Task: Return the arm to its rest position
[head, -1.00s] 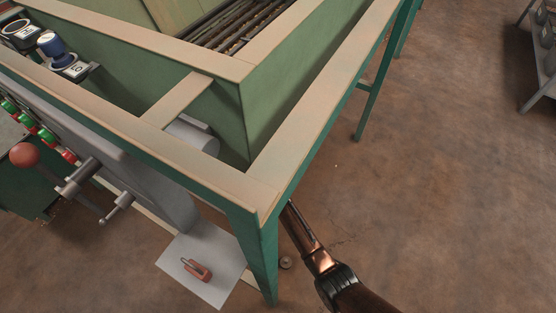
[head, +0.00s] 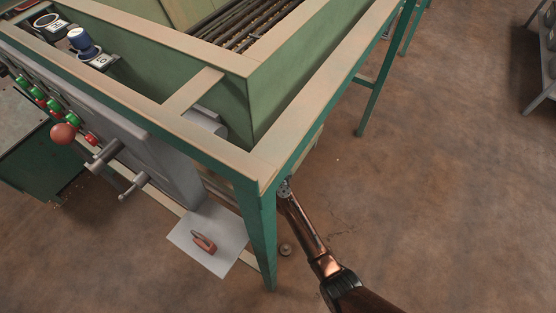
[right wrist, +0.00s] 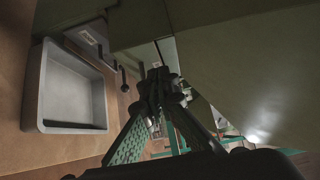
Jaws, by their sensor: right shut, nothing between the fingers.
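My right arm (head: 312,240) comes in from the lower right in the head view. Its far end reaches beside the green corner leg of the hopper frame (head: 262,235), and the hand beyond it is hidden behind the frame. In the right wrist view my right gripper (right wrist: 158,78) is shut and empty, with its dark fingers together. Large green panels (right wrist: 245,70) stand close on its right in that view. My left arm and gripper are not in view.
A control panel with buttons and a red ball knob (head: 64,133) is at left. A grey tray (right wrist: 72,90) shows in the right wrist view. The brown floor (head: 450,170) at right is clear.

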